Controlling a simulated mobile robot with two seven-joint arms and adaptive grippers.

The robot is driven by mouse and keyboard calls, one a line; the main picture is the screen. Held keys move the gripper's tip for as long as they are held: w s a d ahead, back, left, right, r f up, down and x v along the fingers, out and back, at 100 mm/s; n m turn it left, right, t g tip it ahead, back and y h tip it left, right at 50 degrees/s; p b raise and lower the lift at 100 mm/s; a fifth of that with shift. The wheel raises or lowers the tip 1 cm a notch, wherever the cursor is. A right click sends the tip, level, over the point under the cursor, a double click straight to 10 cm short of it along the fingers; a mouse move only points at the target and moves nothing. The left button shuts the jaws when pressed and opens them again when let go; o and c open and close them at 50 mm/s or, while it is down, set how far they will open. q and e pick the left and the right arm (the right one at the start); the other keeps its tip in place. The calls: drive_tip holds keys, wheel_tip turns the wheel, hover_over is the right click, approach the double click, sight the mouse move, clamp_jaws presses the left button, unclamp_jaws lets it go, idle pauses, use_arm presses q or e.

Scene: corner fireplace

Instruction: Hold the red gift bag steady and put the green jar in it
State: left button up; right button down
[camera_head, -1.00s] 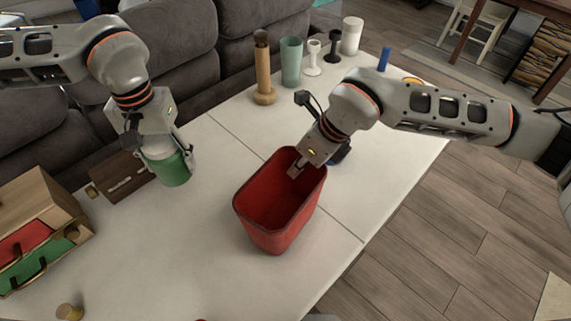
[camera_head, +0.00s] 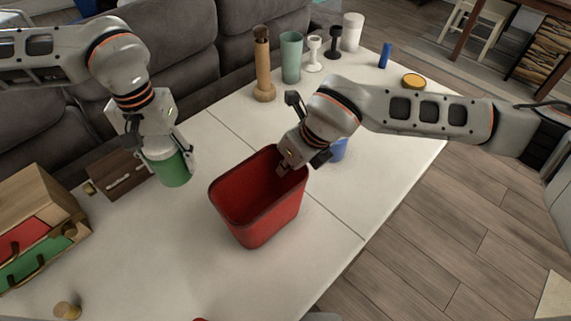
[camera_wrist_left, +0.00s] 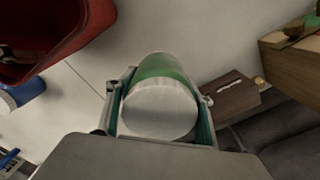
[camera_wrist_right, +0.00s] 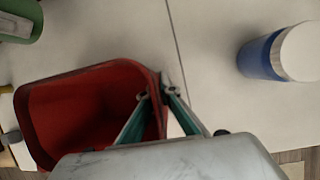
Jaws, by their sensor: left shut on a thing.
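The green jar (camera_head: 175,172) with a white lid is upright between the fingers of my left gripper (camera_head: 170,174), which is shut on it. In the left wrist view its white lid (camera_wrist_left: 158,112) faces the camera. I cannot tell whether the jar touches the table. The red gift bag (camera_head: 257,221) stands open at the top on the table, right of the jar. It looks empty in the part I see. My right gripper (camera_head: 284,168) is shut on the bag's far right rim, one finger inside and one outside, as the right wrist view (camera_wrist_right: 155,90) shows.
A blue jar (camera_wrist_right: 258,58) with a white lid stands behind my right gripper. Vases and candle holders (camera_head: 291,62) stand at the back. A wooden box with drawers (camera_head: 35,220) and a brown box (camera_head: 120,177) are at the left.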

drive_tip(key=shift+f, duration=0.1)
idle(0.5)
drive_tip(key=c, duration=2.7)
unclamp_jaws()
drive_tip(key=shift+c, duration=0.2)
drive_tip(key=o, duration=0.6)
clamp_jaws()
drive_tip(key=shift+c, duration=0.2)
unclamp_jaws()
drive_tip(key=o, duration=0.5)
